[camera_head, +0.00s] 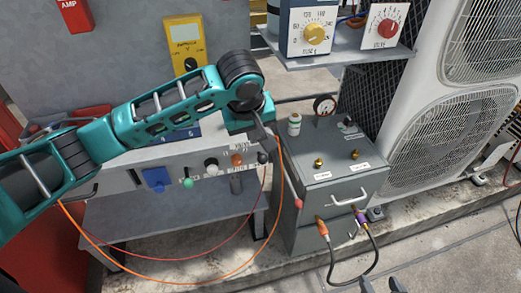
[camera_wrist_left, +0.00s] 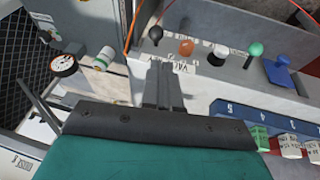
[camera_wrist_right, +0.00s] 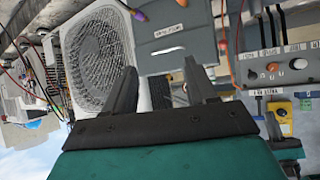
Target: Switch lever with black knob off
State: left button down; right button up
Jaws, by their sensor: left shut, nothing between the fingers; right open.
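The lever with the black knob (camera_head: 262,157) sits at the right end of a row of knobs on the front of a grey bench. It also shows in the left wrist view (camera_wrist_left: 156,33), beyond the fingertips. My left gripper (camera_head: 262,140) is shut and empty, its tips just above and close to the black knob; I cannot tell whether they touch. Its shut fingers also show in the left wrist view (camera_wrist_left: 162,68). My right gripper (camera_wrist_right: 161,66) is open and empty, with a grey cabinet ahead of it.
Orange (camera_head: 237,160), white (camera_head: 211,165) and green (camera_head: 188,182) knobs stand left of the black one. A grey cabinet (camera_head: 325,205) with gauge and cables is to the right. A yellow meter (camera_head: 185,42) stands behind my left arm. A condenser unit (camera_head: 440,120) is at right.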

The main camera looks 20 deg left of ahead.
aim_at(259, 157)
pick_arm(q)
jog(key=b+x, duration=0.2)
jog(key=x, duration=0.7)
jog(key=shift+w+f+b, duration=0.15)
jog(key=shift+f+b, duration=0.2)
jog(key=shift+f, duration=0.15)
pick_arm(e)
jog(key=shift+w+a+f, duration=0.25)
jog(key=shift+w+a, duration=0.2)
jog(key=shift+a, duration=0.3)
jog(key=shift+d, duration=0.15)
jog(key=shift+s, duration=0.1)
